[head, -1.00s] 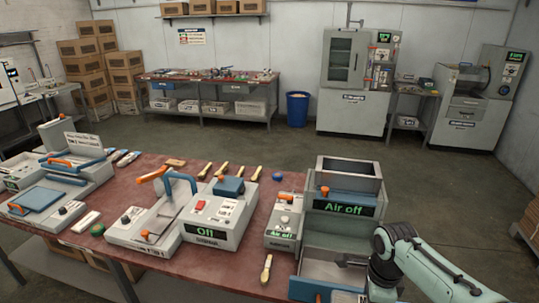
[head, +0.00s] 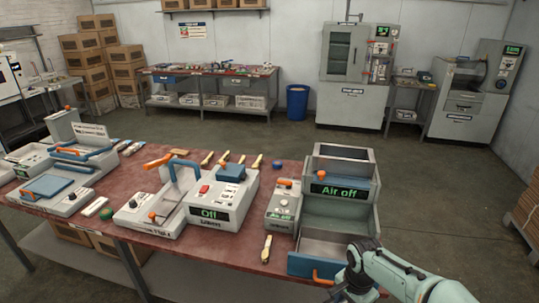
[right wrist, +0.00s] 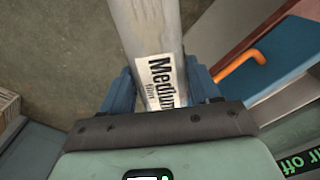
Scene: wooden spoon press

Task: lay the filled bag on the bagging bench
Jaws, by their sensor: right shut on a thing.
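My right gripper (right wrist: 160,90) is shut around a pale grey, long, tube-like thing (right wrist: 150,35) with a white label reading "Medium". The label's smaller line is too small to read, and I cannot tell whether this thing is the filled bag. In the head view my right arm comes in at the lower right, in front of the "Air off" machine; the gripper's jaws and load are not clear there. A bench (head: 215,72) with blue drawers and bins stands at the back wall; I cannot tell whether it is the bagging bench. My left gripper is out of view.
A red-topped table (head: 95,232) in front holds the "Air off" machine (head: 340,190), with its orange handle (right wrist: 240,65) near my right gripper, and the "Off" machine (head: 215,213). A blue bin (head: 297,102) stands behind. The floor between table and back bench is clear.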

